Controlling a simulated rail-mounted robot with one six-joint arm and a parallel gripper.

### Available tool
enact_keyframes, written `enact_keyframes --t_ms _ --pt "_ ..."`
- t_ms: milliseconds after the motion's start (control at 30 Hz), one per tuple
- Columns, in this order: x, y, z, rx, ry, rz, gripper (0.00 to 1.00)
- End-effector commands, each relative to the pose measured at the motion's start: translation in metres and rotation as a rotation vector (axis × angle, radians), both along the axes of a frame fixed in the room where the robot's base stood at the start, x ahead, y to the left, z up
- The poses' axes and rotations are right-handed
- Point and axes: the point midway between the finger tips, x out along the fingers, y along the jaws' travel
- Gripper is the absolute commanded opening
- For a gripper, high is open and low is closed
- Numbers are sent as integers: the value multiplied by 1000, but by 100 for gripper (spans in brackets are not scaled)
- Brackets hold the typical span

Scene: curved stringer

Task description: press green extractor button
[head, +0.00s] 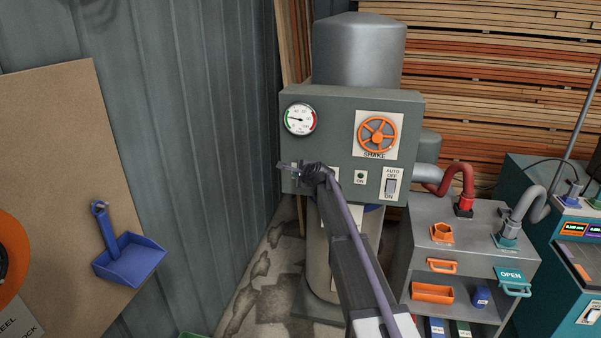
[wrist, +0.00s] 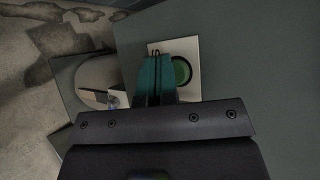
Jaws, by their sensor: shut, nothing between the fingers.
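The green button (wrist: 181,70) is round with a dark rim. It sits on a pale plate (wrist: 194,47) on the grey-green extractor panel (head: 335,110). In the head view the button is hidden behind my gripper and arm. My gripper (head: 288,167) is in front of the panel's lower left part. In the wrist view its teal fingers (wrist: 155,58) are together and empty. They appear just left of the button and cover part of its plate. I cannot tell whether the fingertips touch the panel.
The panel also carries a gauge (head: 300,119), an orange SHAKE handwheel (head: 377,133), a small ON button (head: 360,177) and an AUTO/OFF/ON switch (head: 391,185). A corrugated wall (head: 215,130) stands at left. A grey cabinet (head: 480,222) with hoses stands at right.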

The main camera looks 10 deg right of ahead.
Motion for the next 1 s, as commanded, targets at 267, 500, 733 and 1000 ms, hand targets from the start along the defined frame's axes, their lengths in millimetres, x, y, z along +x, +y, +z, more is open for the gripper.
enact_keyframes --t_ms 267,500,733,1000 --pt "3 -1 0 0 0 0 0" --pt "5 -2 0 0 0 0 0" --pt "8 -3 0 0 0 0 0" --pt "8 -4 0 0 0 0 0"
